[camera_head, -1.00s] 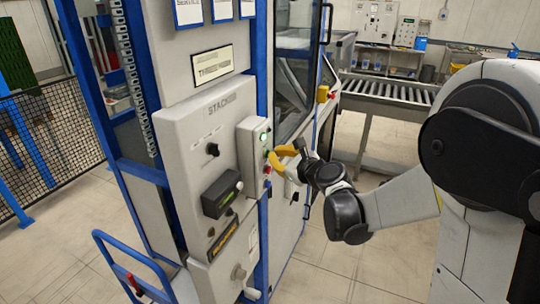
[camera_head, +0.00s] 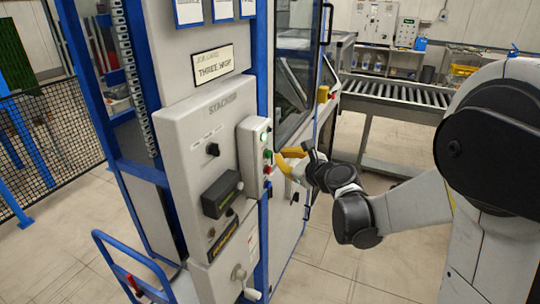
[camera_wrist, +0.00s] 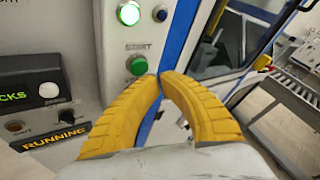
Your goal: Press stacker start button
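The green start button (camera_wrist: 137,65) is on the stacker's control box (camera_head: 249,158), under a START label in the wrist view. In the head view the green button (camera_head: 267,154) sits above a red one. A round green lamp (camera_wrist: 128,12) above it is lit, and it also shows in the head view (camera_head: 264,137). My gripper (camera_wrist: 158,76) has its yellow fingers brought together at the tips, with nothing held. In the wrist view the tips appear just right of and below the start button. In the head view my gripper (camera_head: 279,158) is just right of the box, apparently not touching it.
The stacker panel (camera_head: 175,140) has a black knob, a display and a sign (camera_head: 213,65) reading THREE HIGH. A blue-framed glass door (camera_head: 297,70) stands behind the box. A roller conveyor (camera_head: 390,92) lies at the back right. A blue-handled cart (camera_head: 120,262) is in front.

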